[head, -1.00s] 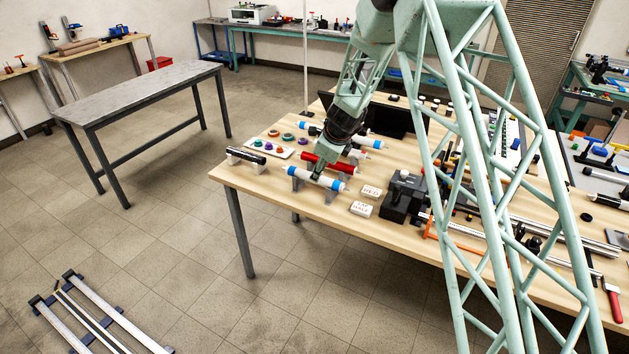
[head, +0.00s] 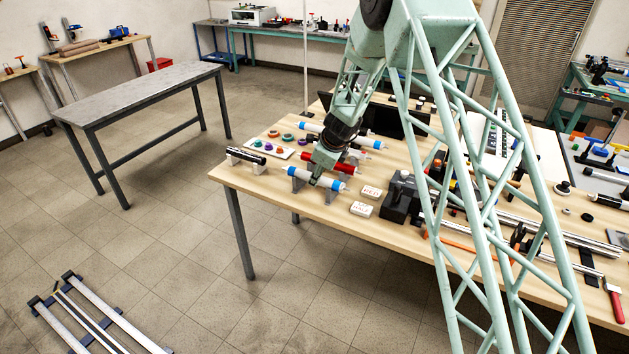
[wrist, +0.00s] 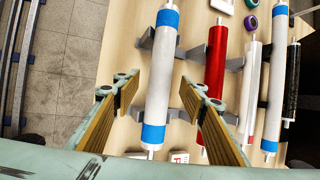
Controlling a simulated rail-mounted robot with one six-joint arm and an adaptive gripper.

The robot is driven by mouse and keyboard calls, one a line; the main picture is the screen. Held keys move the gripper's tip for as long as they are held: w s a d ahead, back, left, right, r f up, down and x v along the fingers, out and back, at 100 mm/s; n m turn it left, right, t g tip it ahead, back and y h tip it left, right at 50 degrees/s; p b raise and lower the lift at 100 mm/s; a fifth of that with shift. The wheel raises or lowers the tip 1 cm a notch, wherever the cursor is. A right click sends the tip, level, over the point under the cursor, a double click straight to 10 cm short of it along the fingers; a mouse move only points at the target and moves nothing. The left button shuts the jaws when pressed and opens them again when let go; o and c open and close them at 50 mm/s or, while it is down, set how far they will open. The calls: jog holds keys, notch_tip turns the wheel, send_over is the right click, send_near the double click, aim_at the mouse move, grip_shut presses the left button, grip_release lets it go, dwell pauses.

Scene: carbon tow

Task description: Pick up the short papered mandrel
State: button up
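The short papered mandrel (head: 299,173) is a white roll with a blue band near each end. It lies on grey V-shaped supports near the front left edge of the wooden table. In the wrist view the mandrel (wrist: 163,70) runs up the picture between my fingers. My gripper (wrist: 162,88) is open, with one finger on each side of it and visible gaps. In the head view my gripper (head: 322,182) is over the mandrel and hides part of it.
A red mandrel (wrist: 214,75) lies close beside the right finger, with a longer white-and-blue mandrel (wrist: 278,75) beyond. A dark mandrel (head: 246,159) lies to the left on the wooden table (head: 232,178). White labelled blocks (head: 361,209) and a black device (head: 399,205) stand to the right.

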jog(key=shift+x, duration=1.25)
jog(key=c, duration=1.1)
